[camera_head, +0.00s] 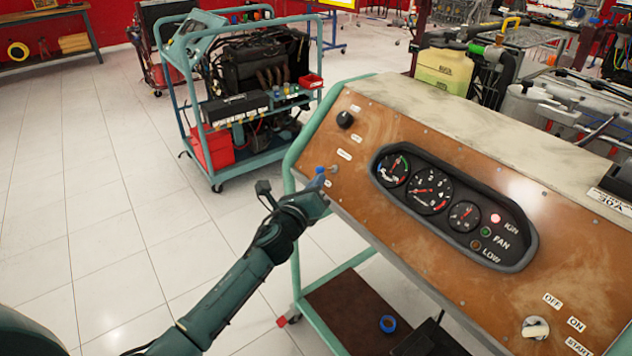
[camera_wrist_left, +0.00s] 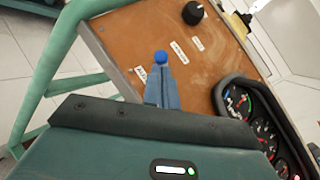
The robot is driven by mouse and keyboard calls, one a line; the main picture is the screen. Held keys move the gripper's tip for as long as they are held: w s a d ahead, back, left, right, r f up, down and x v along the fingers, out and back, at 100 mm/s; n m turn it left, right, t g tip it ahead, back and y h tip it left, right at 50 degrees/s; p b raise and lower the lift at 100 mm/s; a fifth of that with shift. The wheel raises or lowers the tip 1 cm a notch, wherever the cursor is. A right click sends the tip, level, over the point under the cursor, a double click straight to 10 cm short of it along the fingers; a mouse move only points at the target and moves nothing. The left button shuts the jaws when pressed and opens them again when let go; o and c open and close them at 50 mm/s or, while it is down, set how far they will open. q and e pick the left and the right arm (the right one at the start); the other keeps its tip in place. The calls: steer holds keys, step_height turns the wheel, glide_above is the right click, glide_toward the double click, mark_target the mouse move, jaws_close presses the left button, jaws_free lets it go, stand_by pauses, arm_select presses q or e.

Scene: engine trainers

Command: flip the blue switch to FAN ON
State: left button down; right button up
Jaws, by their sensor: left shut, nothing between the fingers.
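The blue switch (camera_head: 320,170) is a small lever with a round blue tip at the left end of the brown panel (camera_head: 400,250). Its blue tip also shows in the left wrist view (camera_wrist_left: 161,58), just beyond my fingertips. My left gripper (camera_head: 318,189) is shut and empty, with its fingers (camera_wrist_left: 162,88) right at the switch. I cannot tell whether they touch it. The fingers hide the lever's base, so its exact position is unclear. White labels (camera_head: 344,155) sit near it, too small to read. My right gripper is not in view.
A black knob (camera_head: 345,119) stands above the switch. A gauge cluster (camera_head: 455,205) holds a lit red lamp (camera_head: 495,218) and a dim green lamp by FAN (camera_head: 486,232). A green frame tube (camera_head: 292,165) runs along the panel's left side. Open tiled floor (camera_head: 90,200) lies left.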

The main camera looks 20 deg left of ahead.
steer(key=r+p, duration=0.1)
steer(key=p, duration=0.1)
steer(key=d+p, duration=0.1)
steer(key=p, duration=0.1)
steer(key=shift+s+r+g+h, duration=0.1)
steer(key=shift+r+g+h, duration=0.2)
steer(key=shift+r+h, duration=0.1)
